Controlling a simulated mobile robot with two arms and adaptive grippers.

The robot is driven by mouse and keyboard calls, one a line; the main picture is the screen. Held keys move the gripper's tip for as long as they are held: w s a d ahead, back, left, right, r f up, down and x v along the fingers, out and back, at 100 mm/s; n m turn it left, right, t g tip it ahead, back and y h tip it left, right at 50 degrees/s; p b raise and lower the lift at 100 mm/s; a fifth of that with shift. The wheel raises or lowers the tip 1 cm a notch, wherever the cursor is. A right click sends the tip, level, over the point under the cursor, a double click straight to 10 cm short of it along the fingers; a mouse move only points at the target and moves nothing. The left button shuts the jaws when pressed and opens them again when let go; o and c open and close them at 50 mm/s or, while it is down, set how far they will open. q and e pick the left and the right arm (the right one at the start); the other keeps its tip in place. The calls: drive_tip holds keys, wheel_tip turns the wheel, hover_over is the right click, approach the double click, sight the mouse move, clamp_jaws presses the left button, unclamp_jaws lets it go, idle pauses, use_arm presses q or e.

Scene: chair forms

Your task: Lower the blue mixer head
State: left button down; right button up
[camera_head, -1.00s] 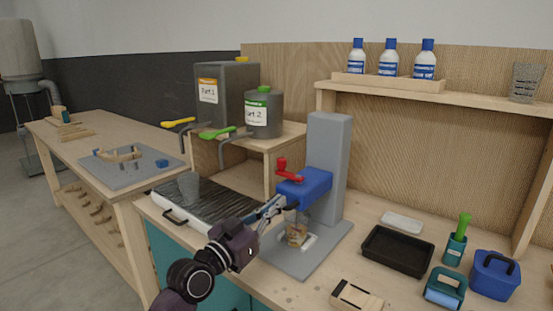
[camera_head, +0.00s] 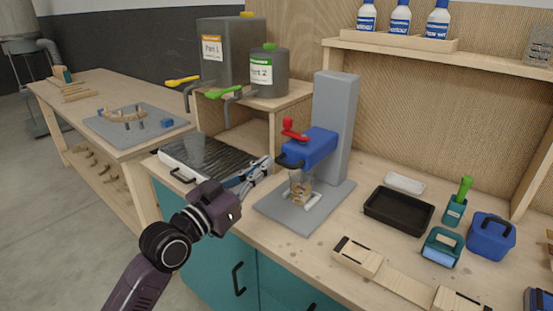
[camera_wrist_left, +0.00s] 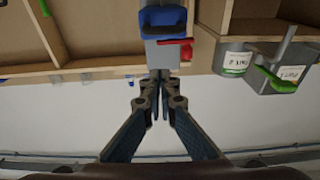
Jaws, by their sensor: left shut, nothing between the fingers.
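The blue mixer head (camera_head: 312,148) is mounted on a grey column (camera_head: 336,110), with a red lever (camera_head: 292,127) on top and a dark handle at its front. A clear cup with brownish contents (camera_head: 299,190) stands on the grey base (camera_head: 320,211) under the head. My left gripper (camera_head: 266,166) is shut and empty, to the left of the head, apart from it in the head view. In the left wrist view, the blue head (camera_wrist_left: 163,20) and red lever (camera_wrist_left: 172,43) appear beyond the shut fingertips (camera_wrist_left: 160,76). My right gripper is not in view.
A black tray (camera_head: 399,211), a blue box (camera_head: 491,236) and a teal holder (camera_head: 442,247) stand to the right. Wooden forms (camera_head: 358,257) lie at the front. A dark-topped panel (camera_head: 215,160) is left. Tanks (camera_head: 268,75) stand on a shelf behind.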

use_arm(q)
drive_tip(key=shift+v, duration=1.1)
